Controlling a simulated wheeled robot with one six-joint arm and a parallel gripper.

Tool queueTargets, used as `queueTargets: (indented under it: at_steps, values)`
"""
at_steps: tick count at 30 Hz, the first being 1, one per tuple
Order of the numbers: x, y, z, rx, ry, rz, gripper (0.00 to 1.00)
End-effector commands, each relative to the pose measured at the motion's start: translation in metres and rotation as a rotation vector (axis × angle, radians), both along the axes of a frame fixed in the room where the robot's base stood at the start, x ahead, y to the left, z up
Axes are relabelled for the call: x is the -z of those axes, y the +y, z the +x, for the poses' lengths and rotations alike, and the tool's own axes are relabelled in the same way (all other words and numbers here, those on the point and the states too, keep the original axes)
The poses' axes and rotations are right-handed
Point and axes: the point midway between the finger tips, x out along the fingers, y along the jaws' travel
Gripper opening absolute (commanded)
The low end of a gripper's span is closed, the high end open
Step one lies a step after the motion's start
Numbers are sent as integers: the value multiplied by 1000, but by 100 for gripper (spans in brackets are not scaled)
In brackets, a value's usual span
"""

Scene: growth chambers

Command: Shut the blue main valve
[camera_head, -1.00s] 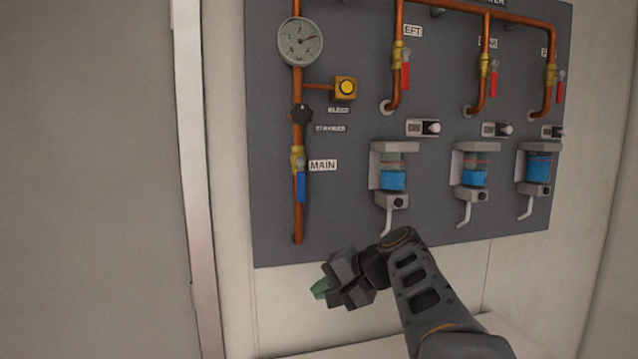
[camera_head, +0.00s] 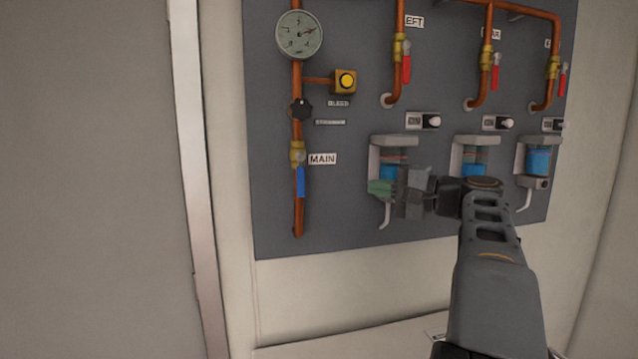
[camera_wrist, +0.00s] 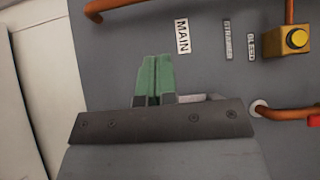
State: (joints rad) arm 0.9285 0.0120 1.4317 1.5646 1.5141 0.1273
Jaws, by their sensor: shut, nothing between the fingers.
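The blue main valve handle (camera_head: 300,181) hangs straight down, in line with the vertical copper pipe, below a brass valve body (camera_head: 297,153). The MAIN label (camera_head: 322,159) is just right of it and also shows in the wrist view (camera_wrist: 182,36). My gripper (camera_head: 372,188) is to the right of the handle, in front of the left dispenser, with green fingertips pointing left. In the wrist view the green fingers (camera_wrist: 154,80) are together with nothing between them. The blue handle is not visible in the wrist view.
Above the valve are a black strainer knob (camera_head: 301,109), a yellow bleed button (camera_head: 346,81) and a pressure gauge (camera_head: 299,35). Several red-handled valves and dispensers with blue liquid (camera_head: 538,162) fill the right. The panel between handle and gripper is clear.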

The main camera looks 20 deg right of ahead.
Motion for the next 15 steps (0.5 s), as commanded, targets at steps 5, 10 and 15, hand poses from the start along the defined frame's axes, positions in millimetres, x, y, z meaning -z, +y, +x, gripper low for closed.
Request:
queueTargets:
  at_steps: [5, 10, 15]
  values:
    - [-2, 12, 17, -4, 0, 0, 0]
    - [-3, 31, 44, -6, 2, 1, 0]
    - [-3, 48, 71, -5, 2, 1, 0]
